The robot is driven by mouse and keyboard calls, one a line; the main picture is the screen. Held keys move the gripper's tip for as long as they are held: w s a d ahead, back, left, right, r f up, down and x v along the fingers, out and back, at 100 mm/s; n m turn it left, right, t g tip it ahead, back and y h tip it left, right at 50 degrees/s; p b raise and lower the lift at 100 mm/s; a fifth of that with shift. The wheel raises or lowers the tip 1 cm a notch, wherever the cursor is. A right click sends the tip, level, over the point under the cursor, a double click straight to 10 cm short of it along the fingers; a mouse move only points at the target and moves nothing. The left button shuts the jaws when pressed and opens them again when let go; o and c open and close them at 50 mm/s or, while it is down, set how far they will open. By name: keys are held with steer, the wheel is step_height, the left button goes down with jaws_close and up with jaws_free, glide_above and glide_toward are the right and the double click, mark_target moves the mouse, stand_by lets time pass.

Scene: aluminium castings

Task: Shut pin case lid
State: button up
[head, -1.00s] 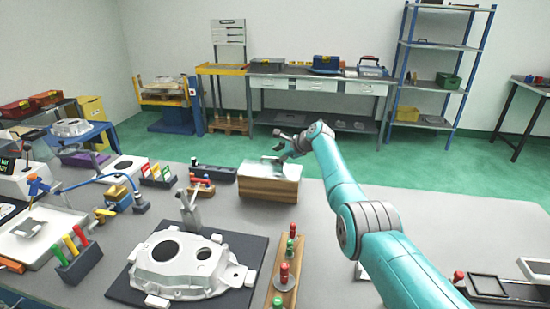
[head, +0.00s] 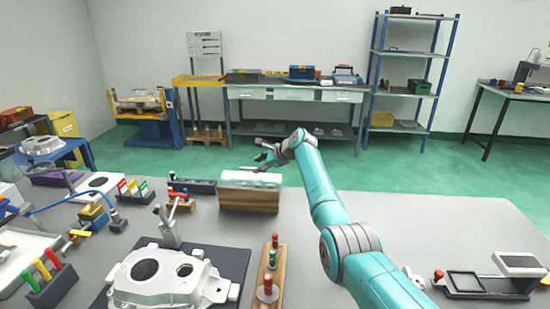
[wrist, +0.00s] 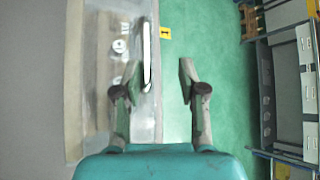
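The pin case (head: 249,200) is a wooden box at the table's back edge. My gripper (head: 250,164) is just above and behind the case. In the wrist view my gripper (wrist: 162,72) is open and empty, its left finger beside the handle and its right finger over the floor.
A cast housing (head: 172,275) on a dark mat, a wooden pin rack (head: 268,275) and a small clamp stand (head: 168,230) stand in front. A dark block (head: 192,187) lies left of the case. The table right of the case is clear.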

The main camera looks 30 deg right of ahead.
steer(key=v, duration=0.9)
steer(key=shift+s+d+r, duration=0.2)
steer(key=shift+d, duration=0.05)
